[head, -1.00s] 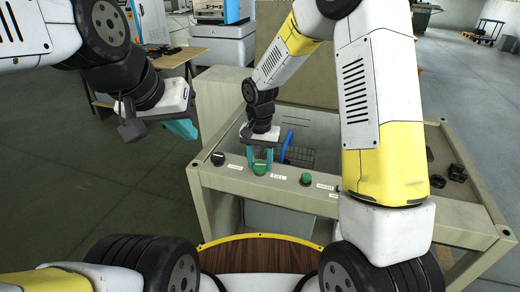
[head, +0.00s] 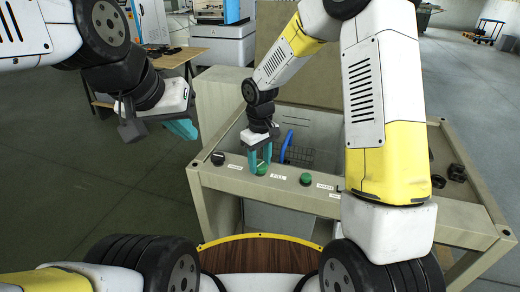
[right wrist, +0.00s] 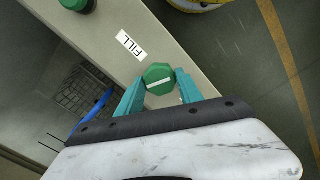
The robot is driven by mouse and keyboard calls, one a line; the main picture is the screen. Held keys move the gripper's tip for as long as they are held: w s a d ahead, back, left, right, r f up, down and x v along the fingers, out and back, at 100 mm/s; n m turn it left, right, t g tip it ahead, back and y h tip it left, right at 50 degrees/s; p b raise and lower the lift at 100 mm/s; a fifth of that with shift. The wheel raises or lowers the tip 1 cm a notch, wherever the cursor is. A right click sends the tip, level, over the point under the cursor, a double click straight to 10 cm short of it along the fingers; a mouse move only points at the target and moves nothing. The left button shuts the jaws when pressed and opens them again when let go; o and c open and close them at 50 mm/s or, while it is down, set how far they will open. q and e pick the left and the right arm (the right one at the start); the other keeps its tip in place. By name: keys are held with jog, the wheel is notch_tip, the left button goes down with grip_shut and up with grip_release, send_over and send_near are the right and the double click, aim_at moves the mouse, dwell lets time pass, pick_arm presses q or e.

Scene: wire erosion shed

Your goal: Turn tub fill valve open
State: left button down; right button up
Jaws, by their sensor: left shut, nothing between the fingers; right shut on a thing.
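The fill valve is a green knob (head: 262,171) on the front rail of the beige tub, beside the FILL label (head: 279,176). In the right wrist view the knob (right wrist: 159,77) is faceted with a white line across its top; the line points roughly from one finger toward the other. My right gripper (head: 259,162), with teal fingers, is shut on this knob from above, a finger on either side. My left gripper (head: 183,129) is shut and empty, in the air left of the tub.
A wooden table (head: 178,58) stands at the back left.

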aim_at(260, 165)
jog(key=shift+w+n, duration=0.1)
jog(key=shift+n, duration=2.1)
jog(key=o, duration=1.4)
jog(key=shift+r, duration=3.95)
